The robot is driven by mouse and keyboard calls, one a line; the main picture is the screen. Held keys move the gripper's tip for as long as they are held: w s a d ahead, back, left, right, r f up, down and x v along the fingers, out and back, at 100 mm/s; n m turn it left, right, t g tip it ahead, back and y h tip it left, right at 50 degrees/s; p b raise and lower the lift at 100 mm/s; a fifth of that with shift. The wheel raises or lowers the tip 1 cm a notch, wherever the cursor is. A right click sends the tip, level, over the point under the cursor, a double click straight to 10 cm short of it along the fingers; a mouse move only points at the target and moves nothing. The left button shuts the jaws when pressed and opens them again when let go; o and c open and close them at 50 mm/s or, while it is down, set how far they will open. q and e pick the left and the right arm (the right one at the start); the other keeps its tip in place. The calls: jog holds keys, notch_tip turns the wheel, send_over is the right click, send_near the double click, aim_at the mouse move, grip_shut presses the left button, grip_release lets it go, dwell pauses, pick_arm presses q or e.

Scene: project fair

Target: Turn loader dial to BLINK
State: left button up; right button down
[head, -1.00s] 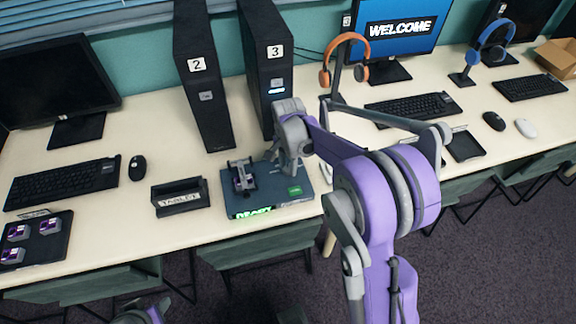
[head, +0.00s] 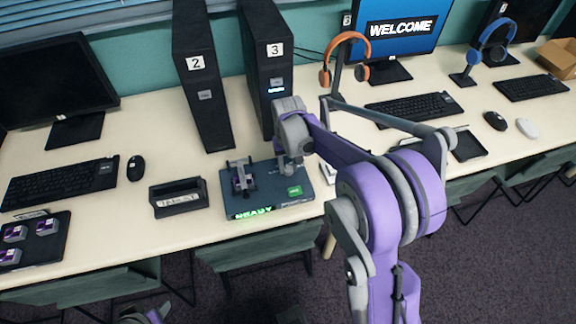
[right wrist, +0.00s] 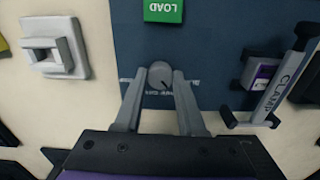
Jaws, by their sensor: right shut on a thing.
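The loader (head: 268,200) is a flat dark-blue box on the table with a lit green READY sign and a green LOAD button (head: 295,190). Its dial (right wrist: 160,74) is a small round grey knob with a dark pointer mark; the lettering around it is partly hidden and unreadable. My right gripper (right wrist: 160,78) is shut on the dial, one finger at each side, and it also shows over the loader's back right in the head view (head: 291,168). A CLAMP lever (right wrist: 290,82) stands beside a purple-and-grey block (right wrist: 260,75).
A TABLET holder (head: 180,198) stands left of the loader. Towers 2 (head: 205,95) and 3 (head: 268,85) stand behind. A white square fixture (right wrist: 55,48) sits right beside the loader. A tray (head: 35,240) with several purple-and-grey blocks lies at the far left.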

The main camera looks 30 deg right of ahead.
aim_at(288, 168)
jog(key=n, duration=0.4)
jog(key=shift+n, duration=0.4)
dwell(0.4)
jog(key=c, duration=0.5)
grip_release()
jog(key=shift+r, duration=0.15)
notch_tip(288, 168, up, 11)
jog(key=shift+f+p, duration=0.2)
jog(key=shift+p, duration=0.25)
